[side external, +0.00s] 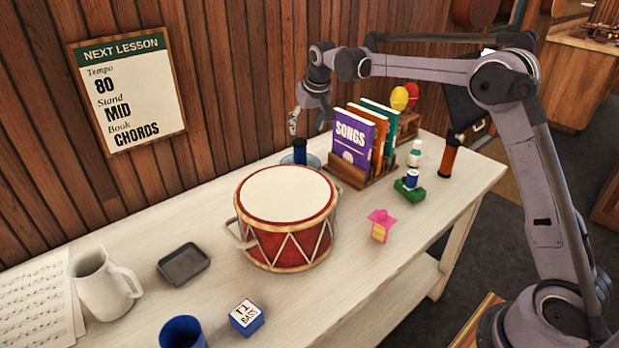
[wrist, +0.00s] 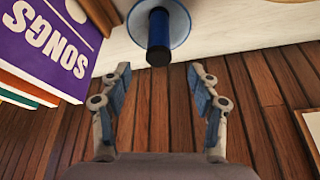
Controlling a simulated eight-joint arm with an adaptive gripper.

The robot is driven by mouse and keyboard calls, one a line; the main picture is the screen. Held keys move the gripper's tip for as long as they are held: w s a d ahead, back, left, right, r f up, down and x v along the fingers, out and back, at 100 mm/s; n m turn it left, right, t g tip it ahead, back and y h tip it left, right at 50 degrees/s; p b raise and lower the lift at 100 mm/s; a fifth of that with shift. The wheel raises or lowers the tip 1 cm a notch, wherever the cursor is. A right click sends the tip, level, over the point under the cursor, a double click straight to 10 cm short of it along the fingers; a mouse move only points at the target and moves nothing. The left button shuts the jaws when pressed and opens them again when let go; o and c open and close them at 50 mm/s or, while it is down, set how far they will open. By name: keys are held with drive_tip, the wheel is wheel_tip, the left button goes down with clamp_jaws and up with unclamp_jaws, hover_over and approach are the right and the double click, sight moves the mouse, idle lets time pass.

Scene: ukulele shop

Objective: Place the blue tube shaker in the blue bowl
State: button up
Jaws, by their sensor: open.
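The blue tube shaker (side external: 300,150), dark-ended, stands upright behind the drum, and appears to be inside the blue bowl (side external: 314,161). The drum hides the lower front of the bowl. In the wrist view the shaker (wrist: 158,38) rises from within the bowl's rim (wrist: 181,22), its dark top toward me. My gripper (side external: 294,122) is just above the shaker, near the wall. In the wrist view my gripper (wrist: 160,85) has its fingers wide apart with nothing between them; the shaker is beyond the fingertips and apart from them.
A red drum (side external: 285,225) stands in front of the bowl. A book rack (side external: 362,177) with upright books is close on the right, and the plank wall (side external: 230,90) is close behind. An orange tube shaker (side external: 449,156) stands far right. A blue cup (side external: 183,333) is at the front.

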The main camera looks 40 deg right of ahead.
drive_tip(key=s+a+r+n+t, duration=0.1)
drive_tip(key=s+a+r, duration=0.15)
drive_tip(key=s, duration=0.65)
drive_tip(key=s+a+r+n, duration=0.15)
drive_tip(key=s+r, duration=0.25)
drive_tip(key=s, duration=0.5)
drive_tip(key=s+a+f+t, duration=0.1)
drive_tip(key=s+a+f, duration=0.1)
drive_tip(key=s, duration=0.7)
drive_tip(key=s+a+f+y, duration=0.1)
drive_tip(key=s+a+f, duration=0.1)
drive_tip(key=s+f, duration=0.3)
drive_tip(key=s+n, duration=0.1)
drive_tip(key=s, duration=0.3)
drive_tip(key=shift+f+t, duration=0.3)
drive_tip(key=shift+t, duration=0.1)
